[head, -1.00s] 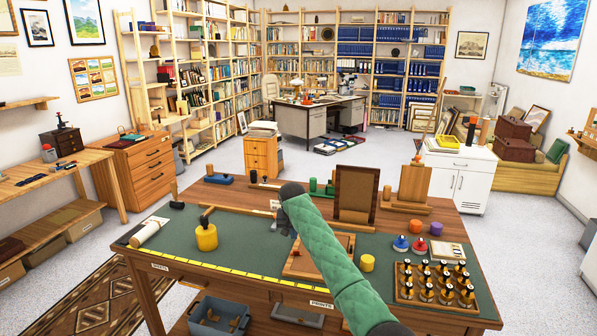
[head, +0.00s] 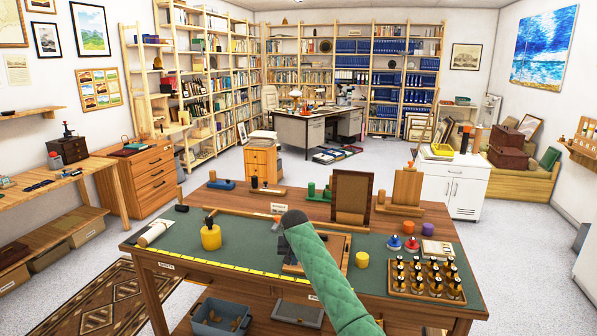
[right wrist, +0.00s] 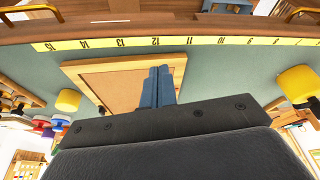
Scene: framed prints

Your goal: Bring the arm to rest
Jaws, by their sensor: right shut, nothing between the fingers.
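My right arm, in a green quilted sleeve with a dark wrist, reaches up from the bottom of the head view over the worktable (head: 170,262). Its gripper (head: 284,246) is partly hidden by the wrist, above the table near a wooden frame (head: 340,243). In the right wrist view the blue-grey fingers (right wrist: 158,72) are together and empty, in front of the frame's tan panel (right wrist: 115,88). Whether they touch anything below is not clear. My left gripper is not in view.
A yellow pot (head: 211,237) stands left of the arm. A yellow cylinder (head: 362,260) and a tray of several dark-topped bottles (head: 426,278) are to its right. An upright brown frame (head: 351,193) stands behind. A yellow ruler (head: 215,266) runs along the front edge.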

